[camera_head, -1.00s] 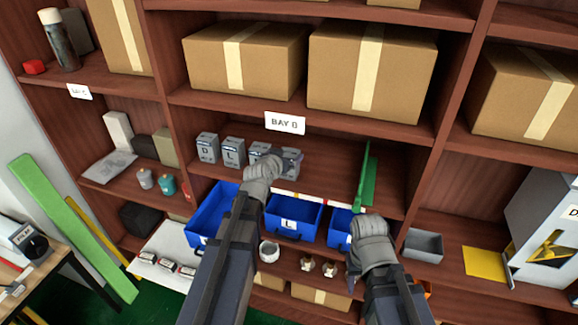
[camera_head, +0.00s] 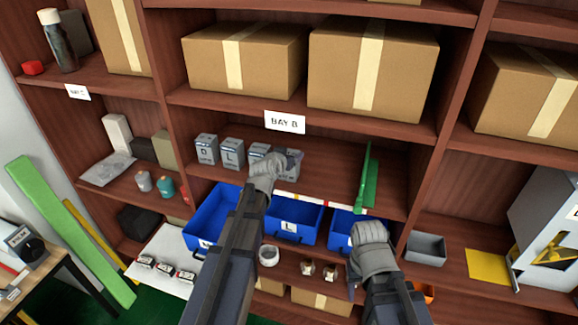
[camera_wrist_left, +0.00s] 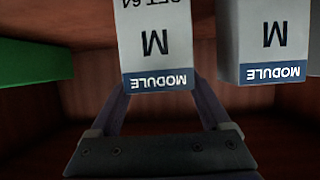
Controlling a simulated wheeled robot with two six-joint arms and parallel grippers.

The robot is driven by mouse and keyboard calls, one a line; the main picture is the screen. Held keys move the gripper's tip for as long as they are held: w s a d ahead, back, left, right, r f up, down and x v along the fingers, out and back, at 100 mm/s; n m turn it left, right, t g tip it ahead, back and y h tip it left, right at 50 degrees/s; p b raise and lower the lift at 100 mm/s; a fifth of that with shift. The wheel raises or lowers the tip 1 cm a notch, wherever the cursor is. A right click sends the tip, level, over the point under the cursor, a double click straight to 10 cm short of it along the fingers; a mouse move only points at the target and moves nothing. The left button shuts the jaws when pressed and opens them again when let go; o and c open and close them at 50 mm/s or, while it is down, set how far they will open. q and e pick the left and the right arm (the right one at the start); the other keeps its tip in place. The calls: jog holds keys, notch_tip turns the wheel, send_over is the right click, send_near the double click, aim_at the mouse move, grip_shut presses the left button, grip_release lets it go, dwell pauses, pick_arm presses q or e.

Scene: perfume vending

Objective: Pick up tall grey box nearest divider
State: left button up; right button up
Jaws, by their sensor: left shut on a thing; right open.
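A row of grey boxes stands on the shelf under the BAY B label in the head view, among them a box marked D or O (camera_head: 206,149) and a box marked L (camera_head: 232,152). The rightmost grey box (camera_head: 293,165), nearest the green divider (camera_head: 366,180), is partly hidden by my left gripper (camera_head: 272,165). In the left wrist view this box (camera_wrist_left: 155,45), marked M and MODULE, sits between my left fingers (camera_wrist_left: 158,105), which are shut on it. A second M box (camera_wrist_left: 270,40) stands beside it, apart. My right gripper (camera_head: 372,240) is open and empty, lower right.
Blue bins (camera_head: 290,222) sit below the shelf front. A grey tray (camera_head: 426,248) and a yellow sheet (camera_head: 487,266) lie to the right. Cardboard boxes (camera_head: 372,70) fill the shelf above. Shelf room is free between the held box and the divider.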

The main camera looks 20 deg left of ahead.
pick_arm(q)
jog(key=c, duration=0.7)
